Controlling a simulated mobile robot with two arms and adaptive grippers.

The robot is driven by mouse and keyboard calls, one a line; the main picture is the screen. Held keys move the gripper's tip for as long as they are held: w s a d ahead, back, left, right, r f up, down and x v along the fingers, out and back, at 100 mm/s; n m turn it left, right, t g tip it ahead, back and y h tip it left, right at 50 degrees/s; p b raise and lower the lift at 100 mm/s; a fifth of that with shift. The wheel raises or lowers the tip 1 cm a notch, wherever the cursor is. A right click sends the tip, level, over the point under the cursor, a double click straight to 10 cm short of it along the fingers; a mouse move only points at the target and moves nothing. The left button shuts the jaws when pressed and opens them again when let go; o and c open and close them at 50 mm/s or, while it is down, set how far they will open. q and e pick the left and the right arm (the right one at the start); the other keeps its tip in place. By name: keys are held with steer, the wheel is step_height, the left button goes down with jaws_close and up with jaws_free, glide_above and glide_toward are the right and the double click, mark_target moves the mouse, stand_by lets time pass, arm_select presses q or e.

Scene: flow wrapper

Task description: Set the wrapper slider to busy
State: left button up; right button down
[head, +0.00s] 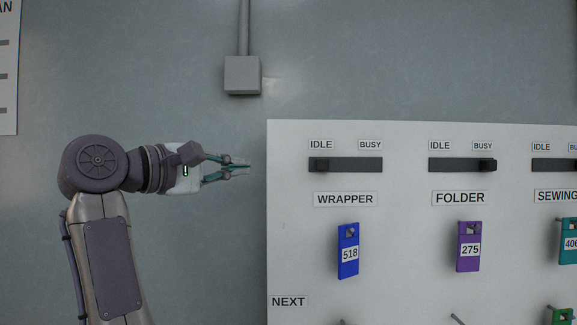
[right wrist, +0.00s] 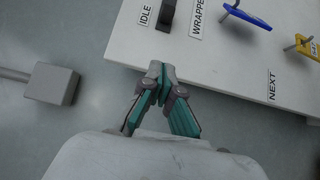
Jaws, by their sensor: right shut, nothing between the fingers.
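The wrapper slider's dark knob (head: 322,165) sits at the left end of its track (head: 355,165), under the IDLE label (head: 321,145). The BUSY label (head: 370,145) is above the track's right end. The WRAPPER label (head: 345,199) is below. My right gripper (head: 243,167) is left of the white board (head: 290,230), at about the knob's height in the head view, shut and empty. In the right wrist view its fingertips (right wrist: 160,82) are together by the board's edge, apart from the knob (right wrist: 166,15). My left gripper is not in view.
The folder slider knob (head: 487,165) is at BUSY. A blue tag 518 (head: 348,251) and purple tag 275 (head: 469,247) hang below the labels. Pegs stick out lower down. A grey wall box (head: 242,75) is above my right gripper.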

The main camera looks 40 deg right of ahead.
steer(key=s, duration=0.1)
steer(key=p, duration=0.2)
glide_toward(298, 164)
steer(key=d, duration=0.3)
steer(key=shift+s+r, duration=0.2)
steer(key=shift+r, duration=0.05)
steer(key=d, duration=0.1)
steer(key=s+d+p, duration=0.1)
steer(key=d, duration=0.2)
steer(key=shift+s+d+f+p, duration=0.1)
steer(key=shift+s+d+p, duration=0.15)
steer(key=shift+p, duration=0.15)
steer(key=shift+s+d, duration=0.3)
steer(key=shift+s, duration=0.1)
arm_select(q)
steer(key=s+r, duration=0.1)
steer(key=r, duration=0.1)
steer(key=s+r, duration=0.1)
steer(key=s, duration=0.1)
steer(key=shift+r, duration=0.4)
arm_select(e)
steer(key=shift+w, duration=0.1)
